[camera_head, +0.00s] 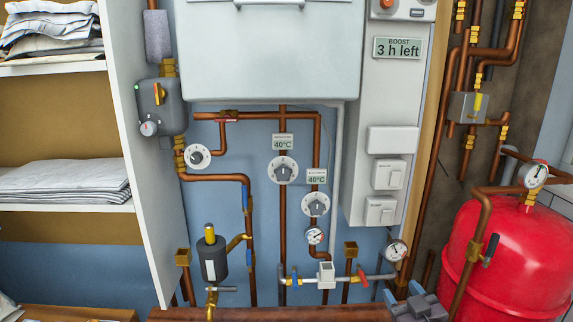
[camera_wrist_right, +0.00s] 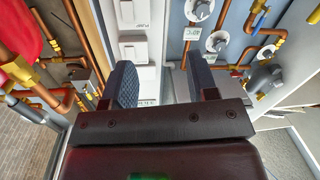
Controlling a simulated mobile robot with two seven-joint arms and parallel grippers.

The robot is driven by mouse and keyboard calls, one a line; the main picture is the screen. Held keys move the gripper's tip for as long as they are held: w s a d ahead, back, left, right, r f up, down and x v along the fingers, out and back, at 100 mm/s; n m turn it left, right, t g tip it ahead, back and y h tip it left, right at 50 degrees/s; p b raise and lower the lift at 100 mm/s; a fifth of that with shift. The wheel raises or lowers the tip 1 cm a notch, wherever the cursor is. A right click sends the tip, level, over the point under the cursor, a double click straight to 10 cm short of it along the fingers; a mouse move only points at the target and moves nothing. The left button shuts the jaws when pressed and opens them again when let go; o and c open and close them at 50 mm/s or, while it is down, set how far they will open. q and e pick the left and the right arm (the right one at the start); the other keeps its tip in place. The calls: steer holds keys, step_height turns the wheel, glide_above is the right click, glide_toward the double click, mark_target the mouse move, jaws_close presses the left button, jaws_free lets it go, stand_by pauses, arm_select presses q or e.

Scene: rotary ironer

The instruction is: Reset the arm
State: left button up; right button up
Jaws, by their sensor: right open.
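My right gripper (camera_head: 419,303) shows at the bottom edge of the head view, right of centre, in front of the lower pipework. In the right wrist view my right gripper (camera_wrist_right: 162,72) has its two dark padded fingers wide apart. Nothing is between them except the background of the wall and the white switch boxes. Most of my right arm is outside the head view. My left arm and left gripper do not show in either view.
A red tank (camera_head: 512,255) with a gauge and copper pipes stands at the right. A white boiler (camera_head: 270,60) hangs above valves, dials (camera_head: 283,170) and pipes. White switch boxes (camera_head: 388,174) are on the side panel. A shelf with folded linen (camera_head: 65,180) stands left.

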steer(key=s+d+f+m+g+h, duration=0.2)
steer(key=s+f+g, duration=0.3)
steer(key=s+f, duration=1.6)
steer(key=s+d+m, duration=0.1)
steer(key=s, duration=0.2)
steer(key=shift+s+g, duration=0.2)
steer(key=shift+g, duration=0.1)
